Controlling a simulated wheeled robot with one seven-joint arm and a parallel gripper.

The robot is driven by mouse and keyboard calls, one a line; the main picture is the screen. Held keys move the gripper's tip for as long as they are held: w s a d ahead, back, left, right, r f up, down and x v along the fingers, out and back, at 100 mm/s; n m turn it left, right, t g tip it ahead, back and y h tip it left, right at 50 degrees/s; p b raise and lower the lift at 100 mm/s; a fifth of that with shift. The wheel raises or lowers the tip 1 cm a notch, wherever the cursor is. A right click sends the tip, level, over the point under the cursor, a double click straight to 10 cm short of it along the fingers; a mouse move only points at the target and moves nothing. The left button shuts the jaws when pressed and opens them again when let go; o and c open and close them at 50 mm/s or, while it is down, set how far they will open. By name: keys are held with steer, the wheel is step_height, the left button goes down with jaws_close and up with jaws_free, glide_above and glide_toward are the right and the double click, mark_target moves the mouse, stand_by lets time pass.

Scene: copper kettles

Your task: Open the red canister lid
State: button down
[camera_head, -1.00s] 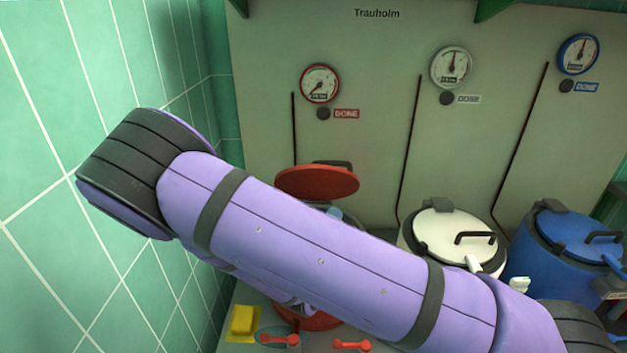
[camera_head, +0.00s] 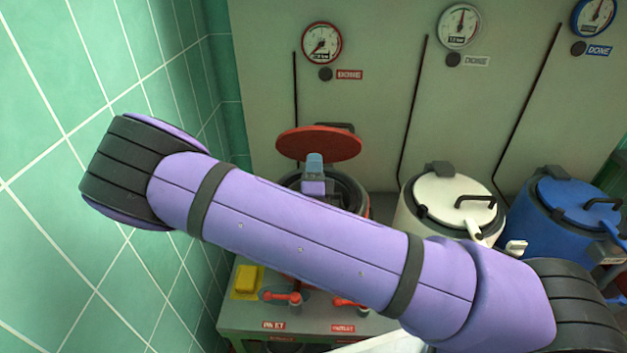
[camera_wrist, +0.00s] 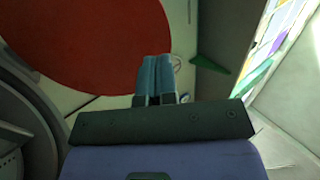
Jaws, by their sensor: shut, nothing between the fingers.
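The red canister (camera_head: 364,206) stands behind my arm, which hides most of its body. Its red lid (camera_head: 320,144) is raised clear of the dark rim, its handle partly showing behind it. In the wrist view the lid (camera_wrist: 95,40) is a large red disc at the upper left. My gripper (camera_head: 314,160) is over the canister's mouth, just below the lid's front edge. Its light blue fingers (camera_wrist: 156,72) are together with nothing between them. They overlap the lid's edge in the wrist view; I cannot tell whether they touch it.
A white canister (camera_head: 452,205) and a blue canister (camera_head: 570,220), both lidded, stand to the right. Red handles (camera_head: 283,297) and a yellow block (camera_head: 246,282) are at the front. Green tiled wall (camera_head: 60,200) closes off the left. Gauges (camera_head: 322,43) hang on the back panel.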

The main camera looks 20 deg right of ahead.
mark_target(316, 132)
steer(key=shift+x, duration=2.85)
